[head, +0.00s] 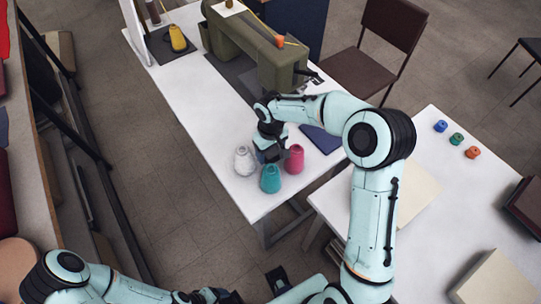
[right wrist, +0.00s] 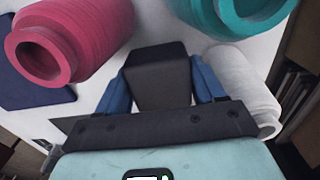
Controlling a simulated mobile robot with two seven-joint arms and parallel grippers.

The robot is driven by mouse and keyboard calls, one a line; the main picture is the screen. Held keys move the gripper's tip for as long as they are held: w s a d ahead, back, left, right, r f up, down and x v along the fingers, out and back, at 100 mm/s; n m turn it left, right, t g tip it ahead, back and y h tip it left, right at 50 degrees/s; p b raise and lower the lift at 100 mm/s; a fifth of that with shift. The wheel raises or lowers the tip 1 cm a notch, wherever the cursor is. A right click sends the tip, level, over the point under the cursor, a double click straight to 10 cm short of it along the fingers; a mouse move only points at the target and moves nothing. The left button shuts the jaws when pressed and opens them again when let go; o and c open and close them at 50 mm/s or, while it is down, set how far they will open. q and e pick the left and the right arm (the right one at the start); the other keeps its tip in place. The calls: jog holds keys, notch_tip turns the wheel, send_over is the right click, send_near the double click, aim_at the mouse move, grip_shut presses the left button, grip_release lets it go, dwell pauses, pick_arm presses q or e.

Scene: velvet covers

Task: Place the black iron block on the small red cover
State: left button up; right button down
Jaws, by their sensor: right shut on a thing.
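The black iron block (right wrist: 160,78) is between the two blue fingers of my right gripper (right wrist: 163,92) in the right wrist view. The fingers press on its left and right sides. In the head view my right gripper (head: 269,152) points down among the thread cones near the table's front end and hides most of the block. I cannot tell whether the block touches the table. I cannot make out a small red cover on the white table (head: 215,118). My left gripper (head: 240,292) is low at the bottom edge, partly cut off; its jaws are unclear.
A white cone (head: 244,160), a teal cone (head: 270,179) and a pink cone (head: 294,158) stand close around my right gripper. A dark blue cover (head: 320,138) lies to the right. A green sewing machine (head: 250,45) stands behind. Small spools (head: 456,139) sit on the right table.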

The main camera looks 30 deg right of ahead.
aim_at(271, 157)
jog(key=shift+f, duration=1.4)
jog(key=shift+f, duration=0.2)
jog(key=shift+c, duration=2)
grip_release()
